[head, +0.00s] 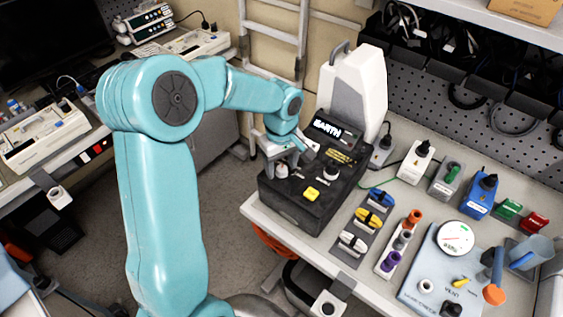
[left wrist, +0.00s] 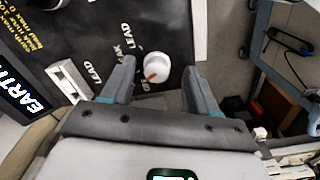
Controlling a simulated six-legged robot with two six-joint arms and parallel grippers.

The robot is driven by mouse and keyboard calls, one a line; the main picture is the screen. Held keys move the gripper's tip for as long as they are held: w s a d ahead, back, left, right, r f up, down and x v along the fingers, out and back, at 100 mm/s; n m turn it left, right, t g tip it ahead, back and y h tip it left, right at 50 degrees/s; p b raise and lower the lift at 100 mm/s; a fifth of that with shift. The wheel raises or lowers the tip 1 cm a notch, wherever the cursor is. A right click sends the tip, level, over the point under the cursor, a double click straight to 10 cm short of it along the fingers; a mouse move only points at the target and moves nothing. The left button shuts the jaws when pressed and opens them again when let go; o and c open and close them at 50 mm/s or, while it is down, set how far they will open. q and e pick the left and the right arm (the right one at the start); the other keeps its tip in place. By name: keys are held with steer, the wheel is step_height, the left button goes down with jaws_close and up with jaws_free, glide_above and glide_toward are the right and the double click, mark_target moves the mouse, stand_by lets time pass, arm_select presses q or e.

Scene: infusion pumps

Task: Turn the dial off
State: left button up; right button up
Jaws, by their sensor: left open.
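A black tester box (head: 312,195) with a lit "EARTH" display (head: 335,130) stands at the near left end of the workbench. A white round dial (left wrist: 156,68) with an orange-red pointer mark sits on its black panel in the left wrist view. In the head view a white knob (head: 282,170) shows on the panel just below my gripper. My left gripper (head: 290,155) is open. In the left wrist view its two fingers (left wrist: 158,82) stand on either side of the dial, with visible gaps. My right gripper is not in view.
A yellow button (head: 312,194) and other knobs share the panel. A white case (head: 352,85) stands behind the box. Coloured switches (head: 368,220), plugs and a gauge panel (head: 440,270) fill the bench to the right. Open floor lies left of the bench.

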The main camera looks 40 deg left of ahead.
arm_select(q)
steer(key=shift+w+a+f, duration=0.15)
steer(key=shift+w+f, duration=0.2)
steer(key=shift+f, duration=0.1)
steer(key=shift+s+r, duration=0.1)
steer(key=shift+s, duration=0.1)
steer(key=c, duration=1)
steer(key=shift+c, duration=0.2)
